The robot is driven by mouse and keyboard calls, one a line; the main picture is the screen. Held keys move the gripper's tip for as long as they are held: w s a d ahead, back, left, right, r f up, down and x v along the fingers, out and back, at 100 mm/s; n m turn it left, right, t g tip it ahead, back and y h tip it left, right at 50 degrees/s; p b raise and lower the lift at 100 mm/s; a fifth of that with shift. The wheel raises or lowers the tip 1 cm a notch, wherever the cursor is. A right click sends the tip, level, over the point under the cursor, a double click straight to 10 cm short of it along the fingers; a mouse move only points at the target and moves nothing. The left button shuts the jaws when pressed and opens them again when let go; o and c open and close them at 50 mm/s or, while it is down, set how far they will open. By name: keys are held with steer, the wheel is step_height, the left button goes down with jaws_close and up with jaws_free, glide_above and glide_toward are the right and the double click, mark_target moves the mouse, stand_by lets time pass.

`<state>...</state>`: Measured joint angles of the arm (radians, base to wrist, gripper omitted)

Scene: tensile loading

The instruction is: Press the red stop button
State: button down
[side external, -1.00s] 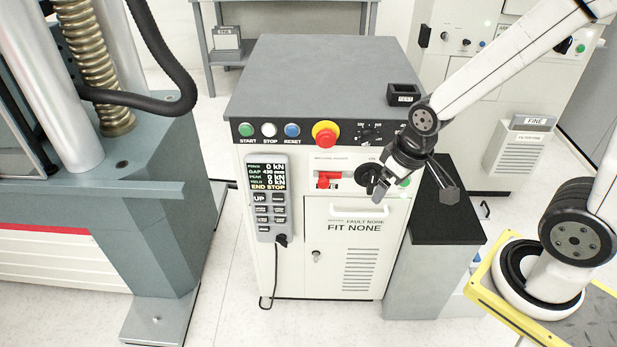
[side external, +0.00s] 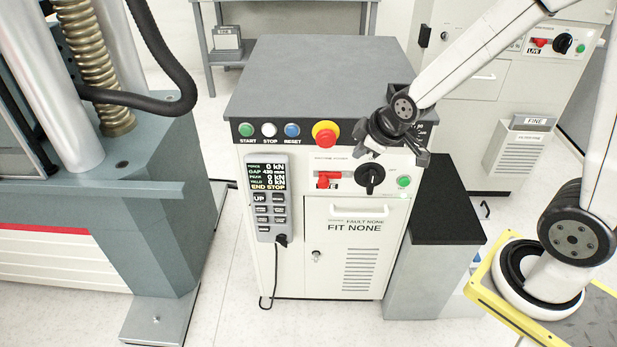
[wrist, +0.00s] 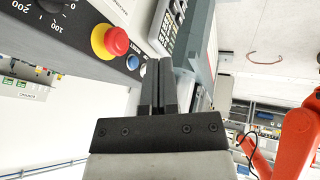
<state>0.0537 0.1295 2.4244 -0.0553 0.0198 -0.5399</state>
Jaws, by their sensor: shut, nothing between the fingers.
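The red mushroom button on a yellow collar (side external: 325,133) is on the dark strip along the cabinet's upper front. It also shows in the wrist view (wrist: 116,40), left of the fingers. My gripper (side external: 362,150) is just right of and slightly below the button in the side view, apart from it. In the wrist view my gripper (wrist: 160,68) has its two dark fingers together and empty. A white button (side external: 269,129), labelled STOP, is left of the red button.
Green (side external: 246,130) and blue (side external: 292,130) buttons share the strip. A red switch (side external: 326,179) and black rotary knob (side external: 370,178) are below. A pendant (side external: 267,198) hangs on the cabinet front.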

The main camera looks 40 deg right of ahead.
mark_target(329, 139)
steer(key=w, duration=0.1)
steer(key=w+n, duration=0.1)
steer(key=n+t, duration=0.1)
steer(key=shift+w+d+r, duration=0.35)
steer(key=shift+w+r, duration=0.05)
steer(key=shift+w+f, duration=0.1)
steer(key=shift+f, duration=0.1)
steer(key=shift+w+d+f, duration=0.5)
steer(key=shift+w+f, duration=0.7)
steer(key=shift+w, duration=0.3)
steer(key=shift+w+d+f, duration=0.5)
steer(key=shift+w+f, duration=0.65)
steer(key=shift+w, duration=0.3)
steer(key=shift+w+d+f, duration=0.5)
steer(key=shift+w+f, duration=0.7)
steer(key=shift+w, duration=0.3)
steer(key=shift+w+d+r, duration=0.15)
steer(key=shift+w+d, duration=0.65)
steer(key=shift+d, duration=0.1)
steer(key=shift+s+a, duration=0.1)
steer(key=shift+a, duration=0.05)
